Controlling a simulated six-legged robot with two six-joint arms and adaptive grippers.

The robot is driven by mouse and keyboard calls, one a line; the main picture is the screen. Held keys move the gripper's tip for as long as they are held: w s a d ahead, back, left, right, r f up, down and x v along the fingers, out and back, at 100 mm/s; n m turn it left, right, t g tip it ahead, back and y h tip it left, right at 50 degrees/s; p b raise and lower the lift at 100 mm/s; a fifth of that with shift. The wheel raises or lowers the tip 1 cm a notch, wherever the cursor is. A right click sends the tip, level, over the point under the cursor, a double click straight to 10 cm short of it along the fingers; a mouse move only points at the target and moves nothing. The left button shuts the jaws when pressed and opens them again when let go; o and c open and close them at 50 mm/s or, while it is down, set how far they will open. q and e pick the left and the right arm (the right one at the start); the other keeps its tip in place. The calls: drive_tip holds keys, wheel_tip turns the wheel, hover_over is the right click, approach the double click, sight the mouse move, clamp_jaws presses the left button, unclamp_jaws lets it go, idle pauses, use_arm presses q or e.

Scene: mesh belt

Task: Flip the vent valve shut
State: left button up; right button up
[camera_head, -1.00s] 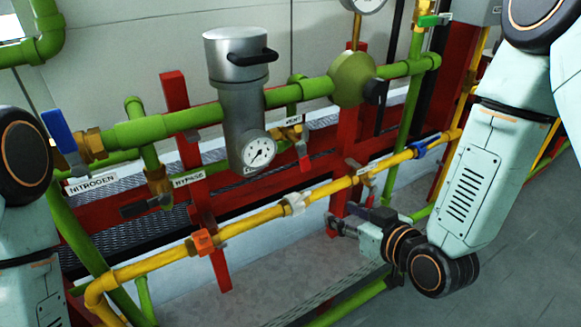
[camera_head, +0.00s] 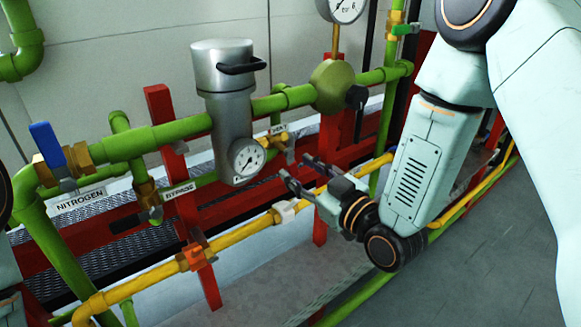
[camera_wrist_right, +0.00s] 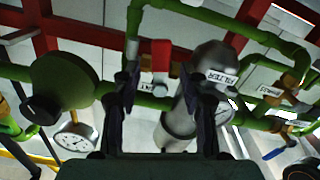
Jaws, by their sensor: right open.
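The vent valve (camera_head: 273,142) is a brass fitting under the VENT label (camera_head: 277,130), on a stub below the green pipe, right of the grey filter. Its red handle is largely lost behind my right gripper (camera_head: 293,167) in the head view. This gripper is open and empty, its fingertips just below and right of the valve; contact cannot be told. In the right wrist view a red piece (camera_wrist_right: 160,55), apparently the handle, shows between the two spread fingers. My left gripper is out of view; only bits of its arm show at the left edge.
The grey filter (camera_head: 222,105) with its dial gauge (camera_head: 247,157) stands close left of the valve. The yellow pipe (camera_head: 245,228) runs below the gripper. A blue lever (camera_head: 47,143) is far left. A green regulator (camera_head: 333,87) is right of the valve.

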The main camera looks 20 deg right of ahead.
sight(293, 166)
drive_tip(key=shift+x, duration=1.6)
clamp_jaws()
